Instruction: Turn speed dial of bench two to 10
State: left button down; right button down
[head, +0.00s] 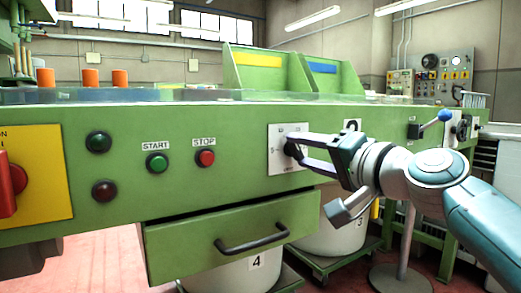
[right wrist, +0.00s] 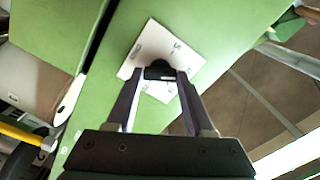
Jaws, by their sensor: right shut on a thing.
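The speed dial, a black knob (head: 291,149), sits on a white scale plate (head: 276,158) on the front of the green bench panel (head: 235,125). My right gripper (head: 294,150) reaches in from the right with its fingers at the knob. In the right wrist view the knob (right wrist: 159,70) is between the two fingertips of my right gripper (right wrist: 160,78), and they are shut on it. Most of the scale is too small or covered to read, so I cannot tell the setting. My left gripper is not in view.
Left of the dial are a green start button (head: 157,163), a red stop button (head: 205,158) and a red switch on a yellow plate (head: 45,165). Below, a green drawer (head: 190,238) with a black handle juts out slightly. A blue-knobbed lever (head: 444,115) stands at right.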

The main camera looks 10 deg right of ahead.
jog(key=shift+c, duration=1.4)
grip_release()
jog(key=shift+s, duration=0.1)
jog(key=shift+s+d+p, duration=0.15)
jog(key=shift+s+p, duration=0.15)
jog(key=shift+p, duration=0.05)
jog(key=p+v, duration=0.2)
jog(key=v, duration=0.7)
